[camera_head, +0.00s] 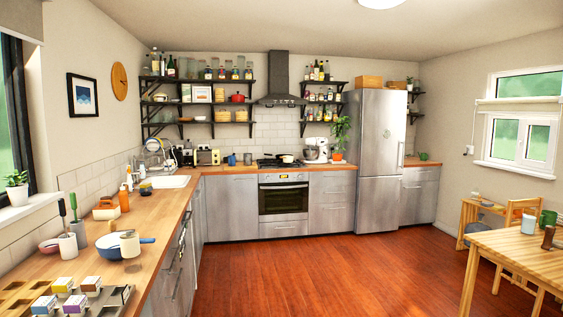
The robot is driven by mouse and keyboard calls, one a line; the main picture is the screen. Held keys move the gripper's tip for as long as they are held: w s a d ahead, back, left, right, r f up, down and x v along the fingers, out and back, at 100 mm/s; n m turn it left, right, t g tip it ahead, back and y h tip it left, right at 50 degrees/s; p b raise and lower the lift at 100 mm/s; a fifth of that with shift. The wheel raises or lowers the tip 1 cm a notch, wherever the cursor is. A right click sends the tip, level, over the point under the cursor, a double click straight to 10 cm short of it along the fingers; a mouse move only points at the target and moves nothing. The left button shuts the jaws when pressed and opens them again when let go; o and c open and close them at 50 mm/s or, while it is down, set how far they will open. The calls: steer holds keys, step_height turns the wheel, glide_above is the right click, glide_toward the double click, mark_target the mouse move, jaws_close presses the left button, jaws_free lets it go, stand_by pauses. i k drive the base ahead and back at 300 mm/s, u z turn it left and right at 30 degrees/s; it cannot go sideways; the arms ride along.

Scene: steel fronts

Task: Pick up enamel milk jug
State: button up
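I cannot tell for sure which vessel is the enamel milk jug. A white cup-like vessel (529,224) stands on the table at the right. A small blue vessel (232,160) and a grey one (248,159) stand on the back counter, left of the stove. They are too small to make out. My gripper is not in view.
The wooden table (516,247) and a chair (518,212) stand at right. The red wooden floor (310,272) between is clear.

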mark_target(231, 158)
steer(key=u, duration=0.3)
steer(key=i, duration=8.25)
